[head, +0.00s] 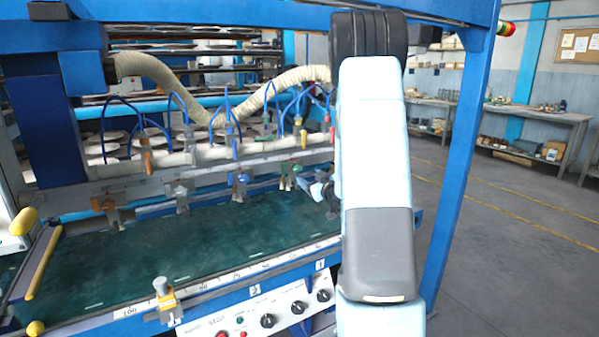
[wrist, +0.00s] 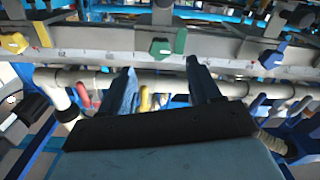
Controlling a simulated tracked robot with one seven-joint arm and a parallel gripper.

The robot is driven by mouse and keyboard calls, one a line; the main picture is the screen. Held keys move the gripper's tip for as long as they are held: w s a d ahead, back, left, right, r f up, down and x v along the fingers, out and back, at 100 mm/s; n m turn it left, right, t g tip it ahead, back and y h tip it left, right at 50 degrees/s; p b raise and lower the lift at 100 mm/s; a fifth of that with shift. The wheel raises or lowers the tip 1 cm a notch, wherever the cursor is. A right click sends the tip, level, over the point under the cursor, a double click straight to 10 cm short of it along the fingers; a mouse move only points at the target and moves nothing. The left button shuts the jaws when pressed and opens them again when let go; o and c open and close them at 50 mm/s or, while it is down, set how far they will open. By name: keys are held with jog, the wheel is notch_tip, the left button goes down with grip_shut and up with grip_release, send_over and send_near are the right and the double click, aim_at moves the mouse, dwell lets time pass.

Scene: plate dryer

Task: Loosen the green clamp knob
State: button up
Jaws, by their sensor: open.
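The green clamp knob (wrist: 162,48) is on the grey rail in the wrist view, just beyond and between my fingertips. In the head view the green knob (head: 297,168) shows small on the rail, just left of my arm. My gripper (wrist: 162,72) is open, with one dark blue finger to each side. The fingers appear apart from the knob, and nothing is between them. In the head view my gripper (head: 318,189) is partly hidden behind my arm, so its distance to the knob is hard to judge there.
A yellow knob (wrist: 14,42) and a blue knob (wrist: 270,58) flank the green one along the rail. A pale pipe (wrist: 165,80) with coloured valve handles runs alongside. The dark green bed (head: 190,243) lies below. A blue frame post (head: 460,150) stands right of my arm.

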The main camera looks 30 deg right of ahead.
aim_at(298, 170)
jog(key=w, duration=0.8)
jog(key=shift+w+a, duration=0.15)
jog(key=shift+w, duration=0.1)
jog(key=c, duration=1)
jog(key=shift+c, duration=0.2)
